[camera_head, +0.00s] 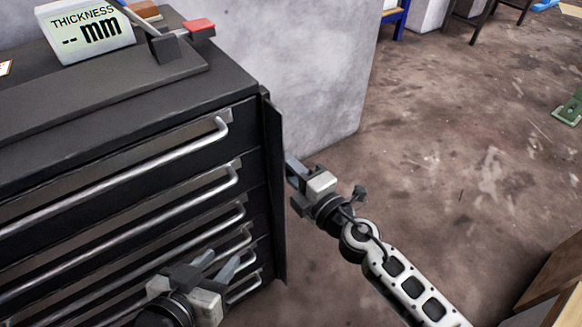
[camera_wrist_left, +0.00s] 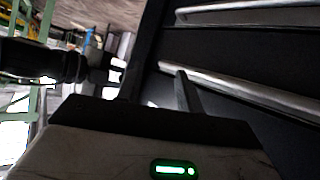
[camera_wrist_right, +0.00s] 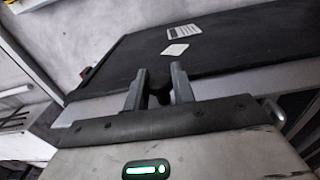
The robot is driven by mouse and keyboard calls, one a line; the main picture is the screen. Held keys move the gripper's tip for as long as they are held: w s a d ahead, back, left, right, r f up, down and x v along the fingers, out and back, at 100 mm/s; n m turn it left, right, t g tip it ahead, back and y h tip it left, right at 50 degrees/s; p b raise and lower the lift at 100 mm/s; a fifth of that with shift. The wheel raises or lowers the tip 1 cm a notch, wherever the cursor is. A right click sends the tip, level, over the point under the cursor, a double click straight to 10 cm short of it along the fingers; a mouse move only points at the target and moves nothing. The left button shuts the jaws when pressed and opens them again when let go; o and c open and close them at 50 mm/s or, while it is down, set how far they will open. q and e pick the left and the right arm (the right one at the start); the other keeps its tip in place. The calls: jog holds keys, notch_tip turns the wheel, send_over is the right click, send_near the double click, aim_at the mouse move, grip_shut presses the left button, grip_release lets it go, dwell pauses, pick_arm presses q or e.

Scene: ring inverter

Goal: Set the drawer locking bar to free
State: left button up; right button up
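The drawer locking bar (camera_head: 274,190) is a tall dark plate at the right front edge of the black drawer cabinet (camera_head: 235,92), standing out from the drawer fronts. My right gripper (camera_head: 291,172) is beside the bar's right face, its fingertips partly hidden. In the right wrist view its fingers (camera_wrist_right: 158,78) are apart, with a small dark round piece (camera_wrist_right: 159,92) between them; I cannot tell whether they touch it. My left gripper (camera_head: 222,257) is in front of the lower drawers, left of the bar. In the left wrist view its fingers (camera_wrist_left: 157,82) are apart.
Several long silver drawer handles (camera_head: 130,175) cross the cabinet front near my left gripper. A thickness display (camera_head: 85,30) and a red-tipped tool (camera_head: 198,28) sit on top. A grey wall block (camera_head: 310,70) stands behind.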

pick_arm(q)
jog(key=shift+f, duration=0.15)
pick_arm(e)
jog(key=shift+w+y, duration=0.1)
jog(key=shift+y, duration=0.2)
jog(key=shift+c, duration=0.4)
jog(key=shift+w+d+f+n+g+y+b, duration=0.1)
jog(key=shift+w+n+g+y+b, duration=0.1)
jog(key=shift+n+g+y+b, duration=0.3)
pick_arm(q)
notch_tip(320, 180, down, 7)
jog(key=d+g+b, duration=0.1)
jog(key=b, duration=0.2)
jog(key=shift+w+d+g+h+b, duration=0.3)
jog(key=shift+w, duration=0.05)
pick_arm(e)
jog(key=n+g+y, duration=0.1)
jog(key=g, duration=0.1)
jog(key=w+n+g+y, duration=0.1)
jog(key=n+g, duration=0.1)
jog(key=n+g+y, duration=0.2)
jog(key=shift+w+g, duration=0.25)
jog(key=shift+g, duration=0.05)
pick_arm(q)
jog(key=shift+w, duration=0.1)
pick_arm(e)
jog(key=o, duration=0.9)
pick_arm(q)
jog(key=shift+d, duration=0.1)
